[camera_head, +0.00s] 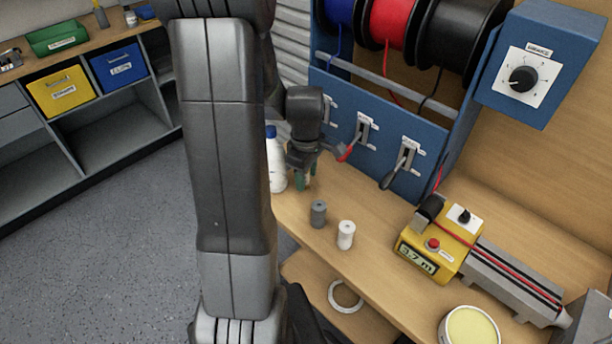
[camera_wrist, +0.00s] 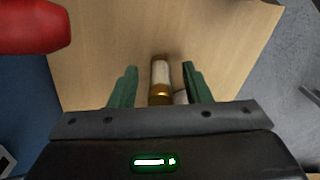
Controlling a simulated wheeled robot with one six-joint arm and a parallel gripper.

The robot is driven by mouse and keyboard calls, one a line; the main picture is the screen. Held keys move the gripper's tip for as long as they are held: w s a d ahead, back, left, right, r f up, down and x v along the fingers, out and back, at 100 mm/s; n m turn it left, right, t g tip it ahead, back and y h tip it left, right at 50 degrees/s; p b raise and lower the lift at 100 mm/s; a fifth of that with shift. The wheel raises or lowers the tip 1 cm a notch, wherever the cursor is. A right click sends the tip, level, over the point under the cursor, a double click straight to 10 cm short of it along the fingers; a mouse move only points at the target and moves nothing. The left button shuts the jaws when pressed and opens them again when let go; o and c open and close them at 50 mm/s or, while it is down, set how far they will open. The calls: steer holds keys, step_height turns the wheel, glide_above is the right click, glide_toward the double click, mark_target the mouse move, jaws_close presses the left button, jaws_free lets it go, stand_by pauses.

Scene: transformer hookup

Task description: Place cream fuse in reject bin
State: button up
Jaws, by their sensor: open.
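In the wrist view, a cylinder with a cream body and brass-coloured end, which looks like the cream fuse (camera_wrist: 160,75), lies between my fingers. My gripper (camera_wrist: 155,88) is open, with a green finger on each side and a gap to the fuse on both. In the head view, my gripper (camera_head: 306,180) points down at the bench's left end; I cannot make out the fuse there. A whitish object (camera_wrist: 181,97) is partly hidden beside the fuse. I see no container clearly labelled as the reject bin.
A grey spool (camera_head: 318,214) and a white spool (camera_head: 346,235) stand on the bench, near my gripper. A white bottle (camera_head: 277,172) stands close to its left. A red-handled lever (camera_head: 346,152) is just right of it. A yellow meter (camera_head: 440,240) sits further right.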

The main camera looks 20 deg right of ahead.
steer(key=shift+f, duration=0.75)
jaws_close()
steer(key=shift+r, duration=0.15)
